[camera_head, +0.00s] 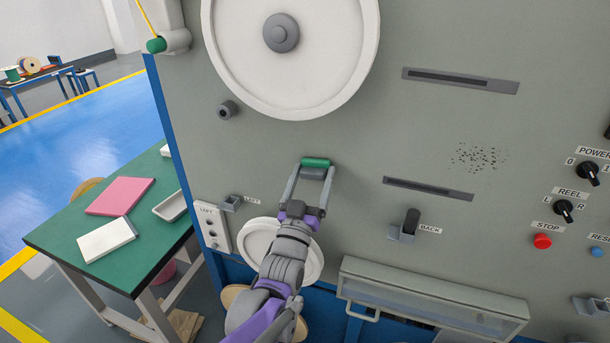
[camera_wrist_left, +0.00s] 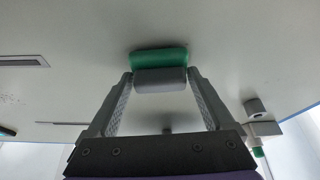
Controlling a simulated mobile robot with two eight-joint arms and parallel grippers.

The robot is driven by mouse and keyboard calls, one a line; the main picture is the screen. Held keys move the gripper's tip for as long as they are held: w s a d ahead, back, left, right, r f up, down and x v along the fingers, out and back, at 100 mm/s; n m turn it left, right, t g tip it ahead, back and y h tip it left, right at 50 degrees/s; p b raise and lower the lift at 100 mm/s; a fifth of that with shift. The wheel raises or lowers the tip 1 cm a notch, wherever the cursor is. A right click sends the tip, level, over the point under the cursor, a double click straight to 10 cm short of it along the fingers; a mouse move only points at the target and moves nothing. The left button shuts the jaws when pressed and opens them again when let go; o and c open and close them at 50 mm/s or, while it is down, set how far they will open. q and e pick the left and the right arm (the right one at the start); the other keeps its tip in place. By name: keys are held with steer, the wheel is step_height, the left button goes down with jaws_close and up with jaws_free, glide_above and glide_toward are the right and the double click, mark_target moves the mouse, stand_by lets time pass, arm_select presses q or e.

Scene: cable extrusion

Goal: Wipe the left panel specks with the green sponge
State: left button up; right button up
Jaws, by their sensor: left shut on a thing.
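My left gripper (camera_head: 314,172) is shut on the green sponge (camera_head: 316,162) by its grey backing (camera_head: 312,174). In the left wrist view the sponge (camera_wrist_left: 158,60) faces the grey machine panel (camera_wrist_left: 225,45) with a dark shadow around it. It is against or very close to the panel; I cannot tell which. One patch of dark specks (camera_head: 478,158) shows on the panel (camera_head: 345,140), well right of the sponge. Faint specks (camera_wrist_left: 12,100) show at the left edge of the wrist view. No specks are visible around the sponge. My right gripper is out of view.
A large white wheel (camera_head: 335,75) is above the sponge, and a smaller white wheel (camera_head: 257,240) is below. A green table (camera_head: 75,220) is left.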

arm_select(q)
steer(key=shift+w, duration=0.2)
steer(key=shift+w+a+r, duration=0.1)
steer(key=shift+w+a, duration=0.1)
steer(key=shift+a, duration=0.25)
steer(key=shift+w+a, duration=0.2)
steer(key=shift+a, duration=0.25)
steer(key=shift+w+a+p, duration=0.2)
steer(key=shift+a, duration=0.25)
steer(key=shift+w+a+p, duration=0.15)
steer(key=shift+w+a, duration=0.05)
steer(key=shift+a, duration=0.25)
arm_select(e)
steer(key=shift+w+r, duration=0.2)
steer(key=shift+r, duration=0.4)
arm_select(q)
steer(key=shift+s, duration=0.1)
steer(key=shift+s+a, duration=0.3)
steer(key=shift+s, duration=0.25)
glide_toward(301, 158)
steer(key=shift+w+a+r, duration=0.2)
steer(key=shift+w+r, duration=0.35)
steer(key=shift+r, duration=0.2)
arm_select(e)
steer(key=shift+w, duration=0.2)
